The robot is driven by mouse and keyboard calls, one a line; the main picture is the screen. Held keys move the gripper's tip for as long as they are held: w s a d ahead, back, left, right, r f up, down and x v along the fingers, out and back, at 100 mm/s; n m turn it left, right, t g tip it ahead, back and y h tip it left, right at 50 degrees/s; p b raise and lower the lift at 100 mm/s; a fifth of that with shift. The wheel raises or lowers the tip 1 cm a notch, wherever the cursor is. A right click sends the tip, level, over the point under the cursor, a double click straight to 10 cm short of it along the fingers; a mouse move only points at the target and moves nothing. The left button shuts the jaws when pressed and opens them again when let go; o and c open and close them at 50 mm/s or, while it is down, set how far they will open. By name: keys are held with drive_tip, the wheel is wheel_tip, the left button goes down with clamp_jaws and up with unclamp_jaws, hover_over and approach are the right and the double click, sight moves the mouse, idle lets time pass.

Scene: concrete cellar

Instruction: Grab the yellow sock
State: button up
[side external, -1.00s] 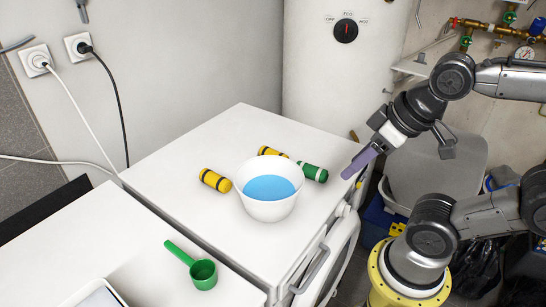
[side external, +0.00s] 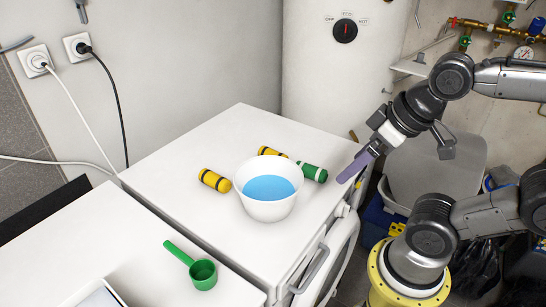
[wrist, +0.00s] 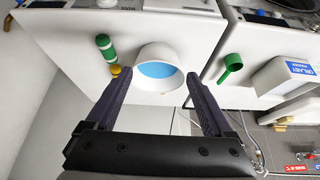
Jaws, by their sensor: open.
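Two yellow rolls with dark bands, which look like rolled socks, lie on the white machine top. One yellow roll (side external: 215,180) is left of the white bowl (side external: 268,209); the other yellow roll (side external: 271,151) is behind it, partly hidden. A green roll with a white band (side external: 313,172) lies right of the bowl. My gripper (side external: 344,177) is open and empty, above the machine's right edge, apart from the rolls. In the wrist view its fingers (wrist: 157,78) frame the bowl (wrist: 142,62); the green roll (wrist: 105,47) and a yellow end (wrist: 115,70) show at left.
The bowl holds something blue (side external: 268,188). A green scoop (side external: 203,273) lies on the nearer white surface. A box with blue lettering (wrist: 284,74) is at right in the wrist view. A white tank (side external: 343,80) stands behind. The machine top left of the bowl has free room.

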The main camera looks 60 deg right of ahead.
drive_tip(key=w+r+m+t, duration=0.2)
drive_tip(key=w+r+m, duration=0.4)
drive_tip(key=m, duration=0.9)
drive_tip(key=m+g, duration=0.3)
drive_tip(key=m, duration=1.8)
hover_over(272, 150)
drive_tip(key=s, duration=0.4)
wheel_tip(272, 150, down, 14)
drive_tip(key=x, duration=0.8)
drive_tip(key=shift+s+d+f, duration=0.1)
drive_tip(key=shift+s+d, duration=0.1)
drive_tip(key=shift+s, duration=0.05)
drive_tip(key=shift+s+a+x, duration=0.15)
drive_tip(key=shift+a+x, duration=0.05)
drive_tip(key=shift+x, duration=1.15)
drive_tip(key=shift+s+a+x, duration=0.1)
drive_tip(key=shift+a+x, duration=0.05)
drive_tip(key=shift+x, duration=1.2)
drive_tip(key=shift+f, duration=0.15)
